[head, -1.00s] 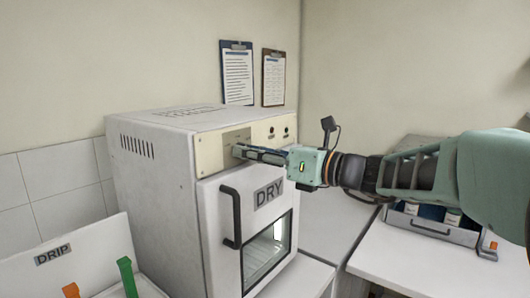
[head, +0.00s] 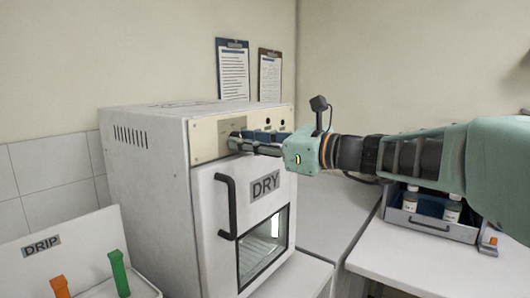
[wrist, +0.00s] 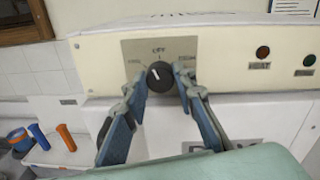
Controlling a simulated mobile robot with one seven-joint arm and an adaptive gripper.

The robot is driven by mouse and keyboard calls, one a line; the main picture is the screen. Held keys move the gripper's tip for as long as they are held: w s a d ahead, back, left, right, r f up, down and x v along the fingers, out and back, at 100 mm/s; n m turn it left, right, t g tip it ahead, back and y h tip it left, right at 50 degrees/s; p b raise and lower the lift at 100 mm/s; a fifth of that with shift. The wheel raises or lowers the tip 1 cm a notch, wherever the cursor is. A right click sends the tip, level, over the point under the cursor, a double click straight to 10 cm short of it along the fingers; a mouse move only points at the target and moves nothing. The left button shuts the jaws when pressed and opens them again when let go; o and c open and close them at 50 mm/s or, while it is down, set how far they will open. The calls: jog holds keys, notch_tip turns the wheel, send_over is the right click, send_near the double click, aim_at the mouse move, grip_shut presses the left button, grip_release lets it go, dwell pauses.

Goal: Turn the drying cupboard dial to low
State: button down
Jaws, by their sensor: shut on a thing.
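The drying cupboard (head: 145,180) is a pale box with a door marked DRY and a cream control strip along its top front. In the wrist view, its black round dial (wrist: 160,77) sits on a grey plate with OFF printed above it and blurred labels at upper left and upper right. A white mark on the dial lies left of its middle, towards the upper left. My gripper (head: 237,142) is at the control strip and hides the dial in the head view. In the wrist view, its two blue-grey fingers are shut on the dial, one on each side.
A black door handle (head: 226,207) stands out below my gripper. Two indicator lights, red (wrist: 263,53) and green (wrist: 309,60), sit right of the dial. A DRIP stand (head: 45,270) is at lower left, and a bottle tray (head: 432,228) is at right.

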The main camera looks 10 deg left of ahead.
jog(key=shift+s+n+b, duration=0.1)
jog(key=shift+n+b, duration=3.3)
jog(key=shift+n, duration=0.2)
jog(key=c, duration=2.7)
grip_release()
jog(key=shift+r, duration=0.1)
jog(key=shift+c, duration=0.2)
jog(key=o, duration=1.1)
jog(key=shift+o, duration=0.2)
jog(key=v, duration=0.7)
jog(key=shift+s+d, duration=0.2)
jog(key=shift+r, duration=0.1)
